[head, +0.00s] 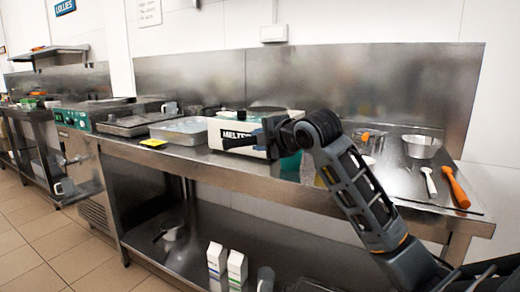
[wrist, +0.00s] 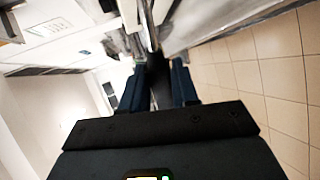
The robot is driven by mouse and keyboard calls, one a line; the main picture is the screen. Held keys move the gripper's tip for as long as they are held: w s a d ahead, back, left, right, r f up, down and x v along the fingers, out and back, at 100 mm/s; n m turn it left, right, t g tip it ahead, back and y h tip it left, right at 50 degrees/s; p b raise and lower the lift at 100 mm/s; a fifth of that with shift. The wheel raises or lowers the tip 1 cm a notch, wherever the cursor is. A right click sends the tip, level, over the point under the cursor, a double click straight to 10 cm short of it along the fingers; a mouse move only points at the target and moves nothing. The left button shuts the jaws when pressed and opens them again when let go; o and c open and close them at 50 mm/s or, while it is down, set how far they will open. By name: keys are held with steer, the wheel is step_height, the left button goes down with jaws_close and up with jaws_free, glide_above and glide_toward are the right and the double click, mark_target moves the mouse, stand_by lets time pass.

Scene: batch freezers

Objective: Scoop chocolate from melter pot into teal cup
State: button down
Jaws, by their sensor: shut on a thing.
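The white melter (head: 218,130), labelled MELTER, stands on the steel counter, partly hidden by my arm. Its pot's inside and any chocolate cannot be seen. A teal surface (head: 290,166), likely the teal cup, shows just behind my arm at the melter's right; most of it is hidden. My gripper (head: 250,139) is in front of the melter, pointing left. In the wrist view my gripper (wrist: 155,88) is shut on a slim dark utensil handle (wrist: 155,72), with a thin shiny part running on beyond it. The utensil's far end cannot be made out.
A metal tray (head: 180,137) sits left of the melter. A steel bowl (head: 421,151), a white utensil (head: 429,182) and an orange-handled utensil (head: 456,188) lie at the right. White cartons (head: 236,266) stand on the lower shelf. The floor (head: 40,225) at left is clear.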

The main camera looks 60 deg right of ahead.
steer(key=shift+f+t+h+b, duration=0.35)
steer(key=shift+t+b, duration=0.15)
steer(key=shift+b, duration=0.85)
steer(key=shift+s+r+b, duration=0.1)
steer(key=shift+r+b, duration=0.05)
steer(key=shift+b, duration=0.35)
